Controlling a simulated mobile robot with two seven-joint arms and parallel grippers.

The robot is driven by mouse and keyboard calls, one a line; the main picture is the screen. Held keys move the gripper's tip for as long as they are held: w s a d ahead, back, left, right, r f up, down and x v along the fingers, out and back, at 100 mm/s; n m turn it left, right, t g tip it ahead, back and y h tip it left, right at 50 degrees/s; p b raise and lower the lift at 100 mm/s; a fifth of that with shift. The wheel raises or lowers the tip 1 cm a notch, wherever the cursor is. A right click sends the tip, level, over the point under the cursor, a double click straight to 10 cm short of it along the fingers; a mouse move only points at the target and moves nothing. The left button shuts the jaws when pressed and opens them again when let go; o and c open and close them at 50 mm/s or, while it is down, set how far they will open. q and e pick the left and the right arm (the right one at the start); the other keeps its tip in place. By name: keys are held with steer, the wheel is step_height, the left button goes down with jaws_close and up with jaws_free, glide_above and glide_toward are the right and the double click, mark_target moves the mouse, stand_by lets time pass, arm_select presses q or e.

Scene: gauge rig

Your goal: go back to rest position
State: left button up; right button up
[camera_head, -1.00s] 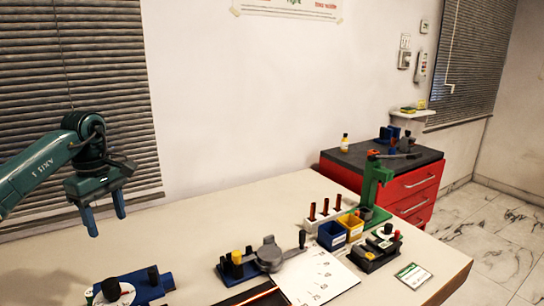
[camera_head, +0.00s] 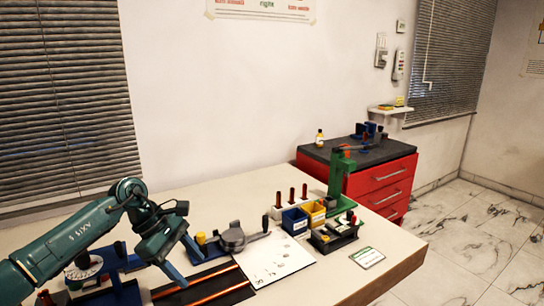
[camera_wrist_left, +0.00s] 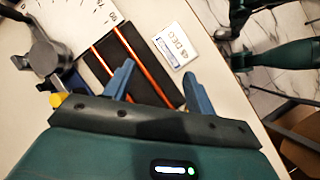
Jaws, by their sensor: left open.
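My left gripper (camera_head: 192,273) is open and empty over the left front of the bench (camera_head: 395,272), near a black mat with copper-coloured rods (camera_head: 215,290). In the left wrist view the same gripper (camera_wrist_left: 158,69) has its two blue fingers spread, with the black mat (camera_wrist_left: 115,73) and its rods (camera_wrist_left: 147,68) showing between and beyond them. Nothing is held between the fingers. My right gripper is not in the head view.
A blue fixture with a grey round part (camera_head: 232,238), a printed sheet (camera_head: 275,258), blue (camera_head: 295,222) and yellow (camera_head: 314,212) bins and a green stand (camera_head: 338,175) are on the bench. A red drawer cabinet (camera_head: 385,185) stands behind. A small label card (camera_wrist_left: 176,45) lies beside the mat.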

arm_select(q)
steer(key=s+d+n+t+h, duration=0.2)
steer(key=s+d+n+h, duration=0.4)
steer(key=d, duration=0.4)
steer(key=s+d+n+t+h, duration=0.2)
steer(key=s+d+n+h, duration=0.3)
steer(key=d+n+h, duration=0.3)
steer(key=s+a+f+m+t+y+b, duration=0.5)
steer(key=s+a+f+m+y, duration=0.3)
steer(key=m, duration=0.8)
steer(key=s+a+f+m+t+y+b, duration=0.7)
steer(key=f+m, duration=0.4)
steer(key=m, duration=0.4)
step_height(320, 180, up, 6)
steer(key=d+g+y+p, duration=0.1)
steer(key=g+p, duration=0.4)
steer(key=p, duration=1.5)
steer(key=shift+d+m+y+p, duration=0.15)
steer(key=shift+m+y+p, duration=0.15)
steer(key=shift+y+p, duration=0.1)
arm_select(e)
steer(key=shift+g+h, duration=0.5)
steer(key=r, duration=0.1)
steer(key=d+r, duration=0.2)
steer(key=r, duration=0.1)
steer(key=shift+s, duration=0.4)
